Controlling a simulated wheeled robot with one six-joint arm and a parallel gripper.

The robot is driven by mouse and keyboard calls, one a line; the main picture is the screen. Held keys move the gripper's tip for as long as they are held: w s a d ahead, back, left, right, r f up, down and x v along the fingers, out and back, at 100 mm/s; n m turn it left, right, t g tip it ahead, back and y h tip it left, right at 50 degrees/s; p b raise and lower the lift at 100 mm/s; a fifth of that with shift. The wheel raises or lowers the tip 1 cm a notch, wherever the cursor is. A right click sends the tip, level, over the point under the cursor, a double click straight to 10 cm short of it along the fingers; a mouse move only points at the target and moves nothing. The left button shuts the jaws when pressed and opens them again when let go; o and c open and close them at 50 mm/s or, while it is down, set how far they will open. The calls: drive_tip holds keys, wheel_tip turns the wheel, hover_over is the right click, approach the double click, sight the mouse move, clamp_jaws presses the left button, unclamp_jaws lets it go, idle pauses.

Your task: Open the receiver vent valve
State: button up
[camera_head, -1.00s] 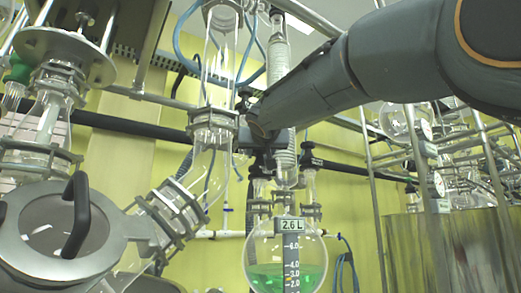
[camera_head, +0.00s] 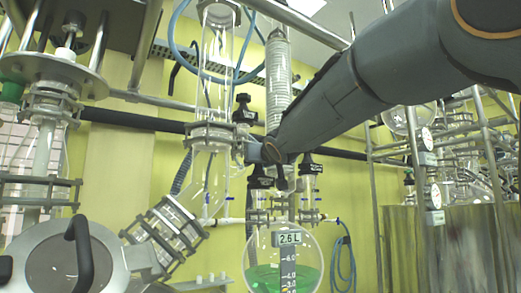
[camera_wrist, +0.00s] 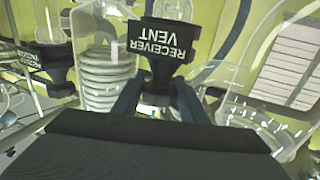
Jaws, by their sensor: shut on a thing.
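The receiver vent valve (camera_wrist: 163,50) is a black knob with a white-lettered "RECEIVER VENT" plate, upside down in the wrist view. My gripper (camera_wrist: 158,104) has its two dark fingers on either side of the knob's lower part, shut on it. In the head view, the end of my arm with the gripper (camera_head: 262,152) is among the black-knobbed valves above the round receiver flask (camera_head: 306,262), which holds green liquid. The gripped knob cannot be made out clearly there, and whether the valve is open or closed cannot be told.
Another black labelled valve (camera_wrist: 56,62) is close at the left in the wrist view, near a coiled glass condenser (camera_wrist: 108,70). In the head view, black valves (camera_head: 260,178) and (camera_head: 309,167) stand above the flask. A glass column (camera_head: 210,140) is left of my gripper.

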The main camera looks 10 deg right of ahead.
drive_tip(key=shift+o, duration=0.2)
drive_tip(key=shift+r+n+y+p, duration=0.25)
drive_tip(key=shift+n+y+p, duration=0.75)
drive_tip(key=shift+p, duration=5.6)
drive_tip(key=n+y+p, duration=0.1)
drive_tip(key=y+p, duration=0.1)
drive_tip(key=p, duration=0.4)
drive_tip(key=shift+d+g+y, duration=0.1)
drive_tip(key=shift+g+y, duration=0.3)
drive_tip(key=shift+c, duration=0.2)
drive_tip(key=shift+r+n+y+p, duration=0.1)
drive_tip(key=shift+n+y+p, duration=0.5)
drive_tip(key=shift+y+p, duration=0.15)
drive_tip(key=shift+n+g+y, duration=0.4)
drive_tip(key=shift+n+y, duration=0.1)
drive_tip(key=shift+y, duration=0.15)
drive_tip(key=shift+s+n+g+y+p, duration=0.1)
drive_tip(key=shift+n+g+y+p, duration=0.2)
drive_tip(key=shift+n+g+y, duration=1.8)
drive_tip(key=shift+y, duration=0.5)
drive_tip(key=o, duration=1.1)
drive_tip(key=shift+s, duration=0.15)
drive_tip(key=shift+c, duration=0.2)
drive_tip(key=shift+f, duration=0.2)
